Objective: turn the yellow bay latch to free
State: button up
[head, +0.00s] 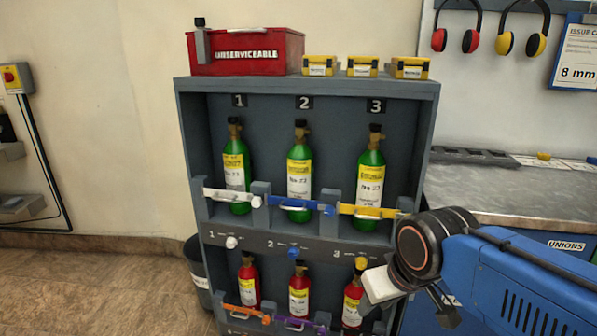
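A yellow latch bar (369,211) lies roughly level across the front of bay 3, in front of a green cylinder (370,185) with a yellow and white label. A round yellow knob (361,263) sits below it on the grey panel, near the number 3. My gripper (400,297) is at the lower right, in front of the rack's lower right corner, below and to the right of the yellow bar. A pale block and dark parts show at the end of my blue arm. Its fingers are not clear enough to tell their opening. It appears apart from the yellow bar.
The grey rack (300,88) also has a white bar (228,196) and a blue bar (290,202). Red cylinders (299,296) stand below. A red box (250,50) and yellow cases (362,66) are on top. A workbench (500,195) stands at right; floor is clear at left.

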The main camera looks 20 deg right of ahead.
aim_at(397, 215)
jog(key=i+j+z, duration=0.25)
jog(key=j, duration=0.75)
jog(key=j+z, duration=0.25)
jog(key=j, duration=0.7)
